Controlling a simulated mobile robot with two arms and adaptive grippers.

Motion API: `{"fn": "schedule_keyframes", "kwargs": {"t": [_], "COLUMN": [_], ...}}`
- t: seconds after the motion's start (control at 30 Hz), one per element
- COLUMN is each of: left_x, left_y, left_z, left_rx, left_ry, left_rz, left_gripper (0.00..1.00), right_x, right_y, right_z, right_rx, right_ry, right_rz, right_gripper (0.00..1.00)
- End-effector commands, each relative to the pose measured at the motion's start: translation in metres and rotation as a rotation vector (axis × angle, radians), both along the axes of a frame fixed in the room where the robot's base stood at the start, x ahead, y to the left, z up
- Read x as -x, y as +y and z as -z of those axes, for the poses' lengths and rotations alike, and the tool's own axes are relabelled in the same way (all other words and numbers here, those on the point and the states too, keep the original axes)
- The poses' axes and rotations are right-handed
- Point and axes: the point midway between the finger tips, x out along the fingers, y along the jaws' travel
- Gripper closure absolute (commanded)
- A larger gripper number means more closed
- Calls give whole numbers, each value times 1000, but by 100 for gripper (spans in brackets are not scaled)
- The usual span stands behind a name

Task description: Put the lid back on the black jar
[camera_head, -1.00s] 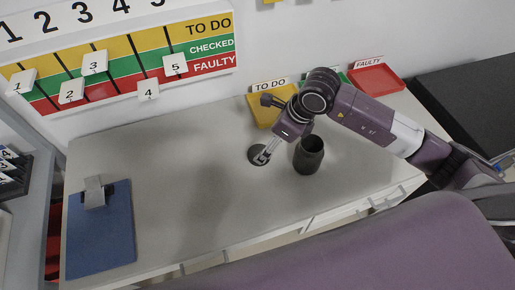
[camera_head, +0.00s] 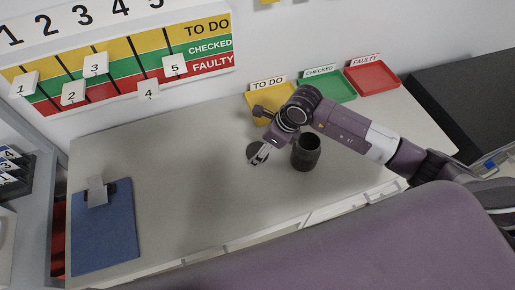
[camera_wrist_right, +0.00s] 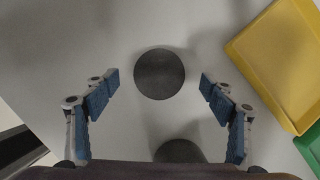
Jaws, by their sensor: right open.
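The black jar (camera_head: 306,153) stands upright and open-topped on the grey bench. Its round dark lid (camera_head: 253,148) lies flat on the bench to the left of the jar, partly covered by my gripper in the head view. My right gripper (camera_head: 260,156) is over the lid with its fingers pointing down. In the right wrist view, the lid (camera_wrist_right: 159,74) lies between the widely spread fingertips of my open right gripper (camera_wrist_right: 160,82), with clear gaps on both sides. The jar (camera_wrist_right: 180,151) shows at the bottom edge there, partly hidden. My left gripper is out of view.
Yellow (camera_head: 261,117), green (camera_head: 338,91) and red (camera_head: 373,80) trays stand along the back of the bench. A blue clipboard (camera_head: 104,232) lies at the left. The middle of the bench is clear. The jar stands close beside my right gripper.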

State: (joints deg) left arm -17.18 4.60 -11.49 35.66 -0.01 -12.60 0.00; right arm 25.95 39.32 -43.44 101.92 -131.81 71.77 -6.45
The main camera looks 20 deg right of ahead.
Motion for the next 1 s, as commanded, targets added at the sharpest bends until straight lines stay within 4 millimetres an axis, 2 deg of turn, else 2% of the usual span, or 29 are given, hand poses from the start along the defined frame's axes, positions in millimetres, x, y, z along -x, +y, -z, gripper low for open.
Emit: {"fn": "schedule_keyframes", "kwargs": {"t": [0.2,0.53,0.57,0.83,1.0], "left_x": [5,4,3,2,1], "left_y": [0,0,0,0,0], "left_z": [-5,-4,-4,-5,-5], "left_rx": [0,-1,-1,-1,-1], "left_ry": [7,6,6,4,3], "left_rz": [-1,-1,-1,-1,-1], "left_gripper": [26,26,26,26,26], "right_x": [-5,-5,-5,-5,-5], "right_y": [6,6,6,6,6], "right_z": [17,18,18,18,18], "right_rx": [-1,-1,-1,-1,-1], "right_ry": [0,0,0,0,0], "right_rz": [-1,-1,-1,-1,-1], "right_gripper": [24,24,25,54,55]}}
